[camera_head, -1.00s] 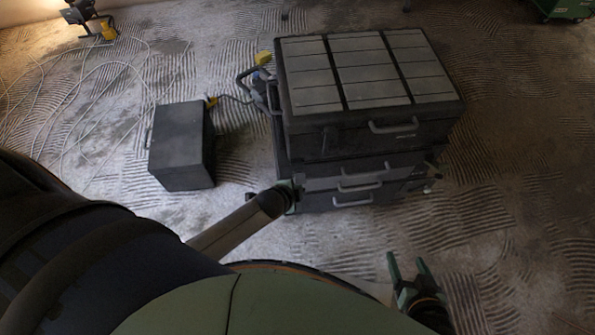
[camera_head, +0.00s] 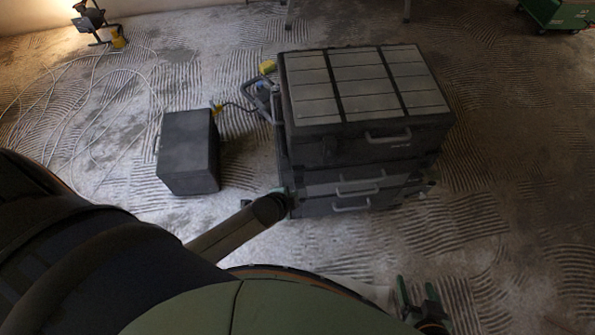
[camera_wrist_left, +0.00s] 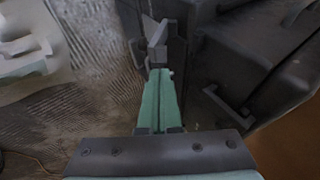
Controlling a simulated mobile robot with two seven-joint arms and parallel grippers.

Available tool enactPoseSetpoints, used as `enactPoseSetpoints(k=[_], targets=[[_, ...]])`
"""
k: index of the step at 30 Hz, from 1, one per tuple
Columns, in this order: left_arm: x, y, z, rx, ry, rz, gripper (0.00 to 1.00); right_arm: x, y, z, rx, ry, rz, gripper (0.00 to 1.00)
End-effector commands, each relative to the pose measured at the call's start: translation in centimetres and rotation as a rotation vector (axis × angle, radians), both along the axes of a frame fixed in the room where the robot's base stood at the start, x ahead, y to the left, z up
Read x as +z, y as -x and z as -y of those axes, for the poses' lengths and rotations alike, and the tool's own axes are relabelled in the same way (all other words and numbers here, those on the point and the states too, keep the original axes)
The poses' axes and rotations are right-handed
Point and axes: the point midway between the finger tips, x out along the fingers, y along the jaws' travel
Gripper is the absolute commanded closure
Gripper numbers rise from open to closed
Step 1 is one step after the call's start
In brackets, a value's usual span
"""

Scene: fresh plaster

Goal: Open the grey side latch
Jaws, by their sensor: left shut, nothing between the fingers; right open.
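A stack of dark cases (camera_head: 365,165) with a slatted top stands at centre in the head view. My left gripper (camera_head: 284,191) is at the stack's lower left front corner, partly hidden behind its own wrist. In the left wrist view my left gripper (camera_wrist_left: 158,80) has its green fingers shut together and empty. A grey angled piece (camera_wrist_left: 156,40), seemingly the side latch, stands right at the fingertips; I cannot tell whether they touch. The dark case wall (camera_wrist_left: 225,55) is beside it. My right gripper (camera_head: 418,300) is open and empty, low in the head view, away from the stack.
A grey bar handle (camera_wrist_left: 228,108) sticks out of the case in the wrist view. A dark box (camera_head: 188,152) stands left of the stack. A pale cable (camera_head: 85,95) lies looped near a lamp (camera_head: 90,22).

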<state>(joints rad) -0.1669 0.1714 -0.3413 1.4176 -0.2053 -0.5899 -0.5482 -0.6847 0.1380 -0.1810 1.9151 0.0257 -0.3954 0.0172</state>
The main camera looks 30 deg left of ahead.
Motion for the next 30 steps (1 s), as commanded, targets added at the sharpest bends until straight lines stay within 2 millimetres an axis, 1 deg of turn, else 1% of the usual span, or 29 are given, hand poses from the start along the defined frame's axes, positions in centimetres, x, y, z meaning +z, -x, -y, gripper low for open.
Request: enactPoseSetpoints(k=[1,3,7,12,16,30], targets=[[1.2,0.8,-0.1,-0.001,-0.001,0.000,1.00,0.4,0.3,0.1,-0.003,0.002,-0.006,0.28],[2.4,1.6,-0.1,-0.001,-0.002,0.001,1.00,0.8,0.3,0.1,-0.004,0.000,-0.007,0.28],[4.1,3.0,-0.2,-0.001,-0.001,0.000,1.00,1.7,0.0,-0.1,-0.005,-0.005,0.001,0.28],[5.5,4.1,-0.3,0.000,-0.001,0.000,1.00,2.3,-0.3,-0.2,-0.004,-0.007,0.006,0.28],[5.9,4.4,-0.3,0.001,-0.001,0.000,1.00,2.5,-0.3,-0.3,-0.004,-0.008,0.006,0.28],[5.9,4.5,-0.3,0.001,-0.001,0.000,1.00,2.5,-0.3,-0.4,-0.002,-0.009,0.006,0.28]])
